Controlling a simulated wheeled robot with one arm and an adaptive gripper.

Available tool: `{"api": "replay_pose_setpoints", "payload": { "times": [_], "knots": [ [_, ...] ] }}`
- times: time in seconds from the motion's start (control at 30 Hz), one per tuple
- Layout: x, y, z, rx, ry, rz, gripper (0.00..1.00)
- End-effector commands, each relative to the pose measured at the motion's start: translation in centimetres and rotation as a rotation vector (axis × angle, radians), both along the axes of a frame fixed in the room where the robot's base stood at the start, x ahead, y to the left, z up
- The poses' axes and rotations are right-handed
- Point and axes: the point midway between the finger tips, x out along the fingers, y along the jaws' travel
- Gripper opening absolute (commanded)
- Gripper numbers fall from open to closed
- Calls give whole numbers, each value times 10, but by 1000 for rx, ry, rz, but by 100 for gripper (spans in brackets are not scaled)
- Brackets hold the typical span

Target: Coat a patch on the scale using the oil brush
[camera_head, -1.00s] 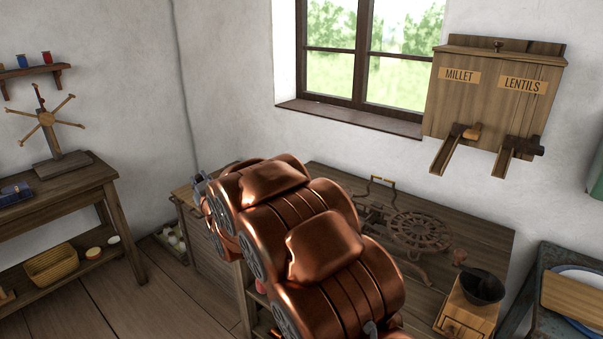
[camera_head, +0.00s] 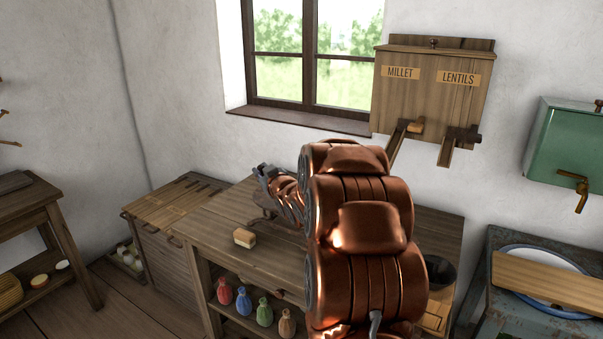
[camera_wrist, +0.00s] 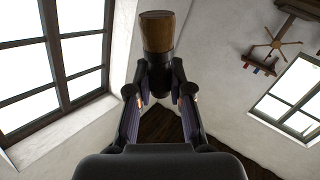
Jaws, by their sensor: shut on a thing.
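My gripper (camera_head: 265,172) is up above the back of the wooden workbench, left of my copper arm. In the wrist view my gripper (camera_wrist: 157,95) is shut on a dark-collared piece with a brown, blunt end (camera_wrist: 157,32), which appears to be the oil brush. The brush points away from the palm; its lower part is hidden between the fingers. I cannot make out the scale for certain. A dark curved metal piece (camera_head: 263,216) shows on the bench below my gripper; my arm hides much of the bench behind it.
A small wooden block (camera_head: 244,238) lies on the bench (camera_head: 222,226). Coloured bottles (camera_head: 264,312) stand on the shelf below. The millet and lentils dispenser (camera_head: 430,95) hangs on the wall. A board (camera_head: 548,281) lies across a basin at right. The bench's front left is clear.

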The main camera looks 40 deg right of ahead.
Motion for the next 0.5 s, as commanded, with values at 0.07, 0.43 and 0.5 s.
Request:
{"api": "replay_pose_setpoints", "payload": {
  "times": [0.07, 0.43, 0.5],
  "knots": [
    [-21, -31, -1, 0, 12, -36, 0],
    [-68, -90, -4, -1, 42, -105, 0],
    [-69, -91, -5, 0, 44, -105, 0]
  ]
}}
